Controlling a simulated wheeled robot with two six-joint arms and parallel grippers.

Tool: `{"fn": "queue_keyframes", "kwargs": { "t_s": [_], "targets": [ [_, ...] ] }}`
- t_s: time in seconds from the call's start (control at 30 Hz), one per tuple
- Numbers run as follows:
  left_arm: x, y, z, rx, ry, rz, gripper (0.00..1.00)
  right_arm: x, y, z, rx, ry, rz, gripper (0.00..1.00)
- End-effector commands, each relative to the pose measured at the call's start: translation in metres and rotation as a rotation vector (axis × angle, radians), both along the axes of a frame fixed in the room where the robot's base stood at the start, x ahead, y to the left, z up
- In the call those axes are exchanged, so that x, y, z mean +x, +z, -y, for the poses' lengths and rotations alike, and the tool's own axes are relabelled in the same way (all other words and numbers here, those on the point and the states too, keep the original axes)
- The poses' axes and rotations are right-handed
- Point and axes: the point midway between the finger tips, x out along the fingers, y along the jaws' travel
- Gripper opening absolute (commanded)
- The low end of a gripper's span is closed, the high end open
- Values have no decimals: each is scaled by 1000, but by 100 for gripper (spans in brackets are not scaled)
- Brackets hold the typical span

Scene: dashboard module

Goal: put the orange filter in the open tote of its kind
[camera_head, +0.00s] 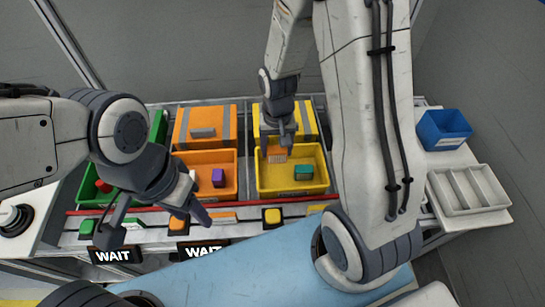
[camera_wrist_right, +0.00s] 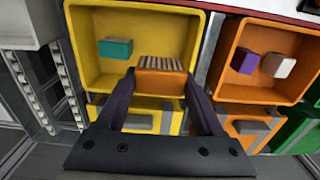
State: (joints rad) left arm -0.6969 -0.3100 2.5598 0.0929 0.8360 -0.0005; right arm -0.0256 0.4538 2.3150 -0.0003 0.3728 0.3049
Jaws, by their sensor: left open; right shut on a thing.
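The orange filter (camera_head: 277,154), a small block with a pleated top, is between the fingers of my right gripper (camera_head: 279,148). In the right wrist view the filter (camera_wrist_right: 160,77) sits at the fingertips, and that gripper is shut on it. It appears over the back left part of the open yellow tote (camera_head: 292,193), whose inside holds a teal block (camera_head: 304,172). The open orange tote (camera_head: 230,190) stands to the left with a purple block (camera_head: 218,178) and a whitish block (camera_wrist_right: 278,65). My left gripper (camera_head: 152,220) is open and empty in front of the totes.
A green tote (camera_head: 88,190) with a red item stands at the far left. Colored buttons, among them a yellow one (camera_head: 272,216), and "WAIT" signs (camera_head: 115,256) line the front. A blue bin (camera_head: 444,130) and a white divided tray (camera_head: 468,190) stand at the right.

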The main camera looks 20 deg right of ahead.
Motion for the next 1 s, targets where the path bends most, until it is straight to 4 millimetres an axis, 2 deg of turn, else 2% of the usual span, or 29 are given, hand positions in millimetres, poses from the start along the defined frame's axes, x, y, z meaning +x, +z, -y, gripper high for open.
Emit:
{"fn": "queue_keyframes", "kwargs": {
  "t_s": [0.13, 0.47, 1.0],
  "targets": [
    [0, 2, 0, 0, 0, 0, 50, 7, -8, -10, 0, 1, -1, 16],
    [0, 5, 0, 0, 0, 0, 50, 7, -47, -10, 0, -1, -2, 16],
    [0, -1, 0, 0, 0, 0, 50, 8, -57, -10, 0, -1, 1, 16]
  ]
}}
